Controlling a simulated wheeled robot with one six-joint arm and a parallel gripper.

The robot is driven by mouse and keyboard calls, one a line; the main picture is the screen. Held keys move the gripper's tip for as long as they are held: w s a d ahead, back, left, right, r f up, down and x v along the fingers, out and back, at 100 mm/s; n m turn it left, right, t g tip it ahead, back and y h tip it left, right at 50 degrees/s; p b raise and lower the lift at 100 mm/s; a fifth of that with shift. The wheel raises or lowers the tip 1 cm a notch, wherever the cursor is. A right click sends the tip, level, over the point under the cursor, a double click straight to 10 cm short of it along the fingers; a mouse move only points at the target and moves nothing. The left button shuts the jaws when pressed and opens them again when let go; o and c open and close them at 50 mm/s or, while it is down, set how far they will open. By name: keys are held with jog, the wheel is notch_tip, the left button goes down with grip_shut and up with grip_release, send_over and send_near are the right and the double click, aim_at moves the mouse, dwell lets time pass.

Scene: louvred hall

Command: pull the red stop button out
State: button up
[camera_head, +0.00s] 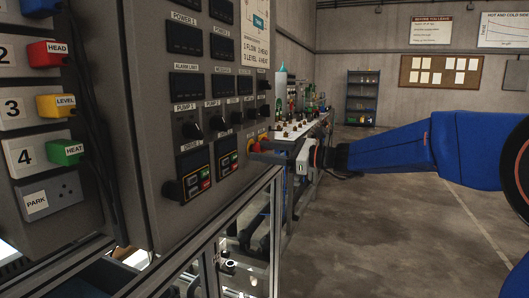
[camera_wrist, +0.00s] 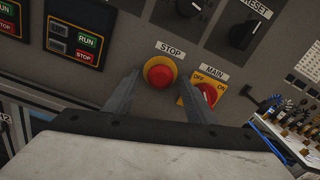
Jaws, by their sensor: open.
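The red stop button (camera_wrist: 159,73) is a round mushroom head in a yellow ring, under a STOP label on the grey panel (camera_wrist: 130,40). My gripper (camera_wrist: 158,82) is open in the wrist view, one finger left of the button and one right of it. The fingers look apart from the button's head; their exact depth I cannot tell. In the head view my gripper (camera_head: 264,151) is at the panel's right edge, and the button is small and partly hidden there.
Close right of the stop button is the yellow-and-red MAIN switch (camera_wrist: 208,94), beside my right finger. RUN/STOP units (camera_wrist: 76,38) are to the left and a RESET knob (camera_wrist: 243,33) is above right. A cluttered bench (camera_head: 300,132) stands beyond; the floor (camera_head: 400,230) is clear.

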grip_shut()
jog(key=shift+s+d, duration=0.2)
jog(key=shift+d, duration=0.2)
grip_release()
jog(key=shift+d, duration=0.1)
jog(key=v, duration=1.7)
jog(key=shift+d, duration=0.2)
jog(key=shift+s, duration=0.1)
